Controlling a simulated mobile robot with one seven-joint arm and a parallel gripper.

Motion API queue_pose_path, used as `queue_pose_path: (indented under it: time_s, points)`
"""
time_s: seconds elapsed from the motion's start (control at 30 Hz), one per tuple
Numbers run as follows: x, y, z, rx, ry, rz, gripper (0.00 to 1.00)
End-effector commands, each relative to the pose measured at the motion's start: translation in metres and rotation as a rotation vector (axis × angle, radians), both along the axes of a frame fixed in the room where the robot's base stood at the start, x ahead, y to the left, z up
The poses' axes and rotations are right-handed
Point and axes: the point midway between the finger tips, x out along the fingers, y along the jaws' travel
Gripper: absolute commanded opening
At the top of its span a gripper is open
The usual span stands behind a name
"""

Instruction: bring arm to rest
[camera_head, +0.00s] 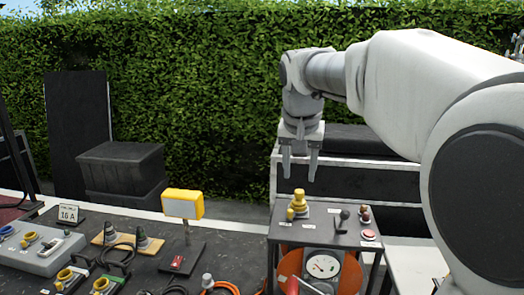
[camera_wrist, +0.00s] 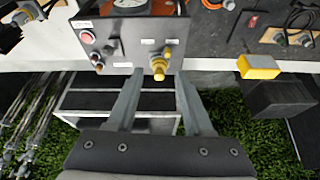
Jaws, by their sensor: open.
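My gripper (camera_head: 300,172) hangs from my arm at the right of the head view, fingers pointing down. Its two fingers are apart with nothing between them. It is above and behind a dark control box (camera_head: 325,222) with a yellow knob (camera_head: 299,202) on its top. In the wrist view, my gripper (camera_wrist: 158,85) shows both fingers spread, with the yellow knob (camera_wrist: 159,67) beyond the tips and apart from them.
The control box also carries a black lever (camera_head: 342,217), a red button (camera_head: 369,235) and a gauge (camera_head: 322,266). A yellow box on a post (camera_head: 183,204) stands to the left. Connectors and cables cover the dark table (camera_head: 222,245). Black cases (camera_head: 122,170) and a hedge (camera_head: 200,90) are behind.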

Motion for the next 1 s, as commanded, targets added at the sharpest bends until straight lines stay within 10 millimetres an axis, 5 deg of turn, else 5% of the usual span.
queue_pose_path:
  time_s: [0.37,0.7,1.0]
  points:
    - [-0.115,-0.032,-0.015,0.031,-0.035,0.125,0.51]
    - [-0.211,-0.041,-0.061,-0.002,-0.079,0.229,0.51]
    - [-0.256,-0.043,-0.099,-0.04,-0.1,0.278,0.51]
